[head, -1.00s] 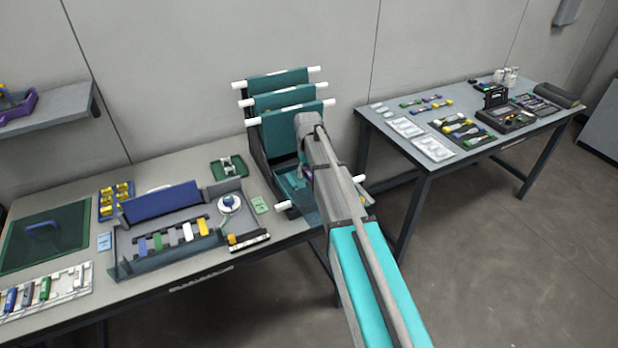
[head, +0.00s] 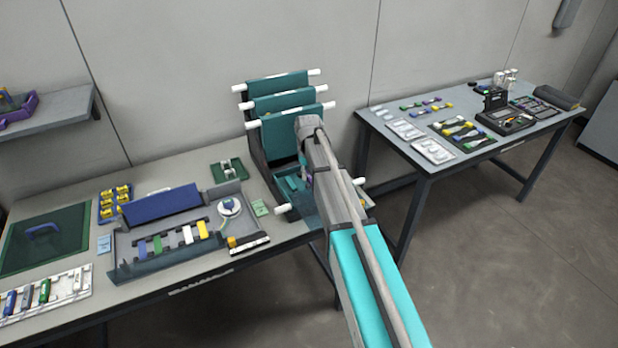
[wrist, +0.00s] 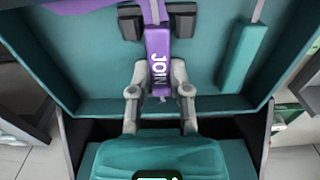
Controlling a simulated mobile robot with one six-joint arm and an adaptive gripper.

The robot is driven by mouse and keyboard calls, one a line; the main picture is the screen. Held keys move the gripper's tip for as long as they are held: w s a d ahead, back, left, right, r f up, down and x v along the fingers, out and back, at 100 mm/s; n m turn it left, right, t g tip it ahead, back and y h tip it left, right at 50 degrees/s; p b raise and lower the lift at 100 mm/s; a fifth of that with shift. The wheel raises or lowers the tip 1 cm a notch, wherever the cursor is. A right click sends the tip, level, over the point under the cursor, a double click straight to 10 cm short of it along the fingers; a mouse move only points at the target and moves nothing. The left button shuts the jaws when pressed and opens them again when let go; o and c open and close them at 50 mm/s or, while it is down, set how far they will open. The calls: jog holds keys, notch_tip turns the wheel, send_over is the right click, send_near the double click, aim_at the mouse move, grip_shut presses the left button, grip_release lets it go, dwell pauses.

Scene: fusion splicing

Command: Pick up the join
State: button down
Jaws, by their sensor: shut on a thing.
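The join (wrist: 158,60) is a purple block with the white letters JOIN, seen in the wrist view at the upper middle. My gripper (wrist: 158,82) is shut on its lower part, one finger on each side. The join lies against a teal tray (wrist: 105,75), its upper end between two dark blocks (wrist: 183,25). Whether it still touches the tray is not clear. In the head view my arm covers most of the join and my gripper, at the front of the teal rack (head: 280,135).
A teal bar (wrist: 243,55) sits right of the join, with a pale strand above it. The rack's tilted teal panels with white rods (head: 290,112) rise behind my arm. A blue-grey tray (head: 150,255) stands to the left. A second table (head: 410,165) stands right.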

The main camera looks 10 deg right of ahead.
aim_at(308, 175)
jog(key=shift+r, duration=0.15)
notch_tip(308, 175, up, 3)
jog(key=p, duration=0.3)
jog(key=s+r+p, duration=0.9)
jog(key=s+p, duration=0.1)
jog(key=s, duration=0.4)
jog(key=shift+r, duration=0.35)
jog(key=shift+d, duration=0.2)
dwell(0.6)
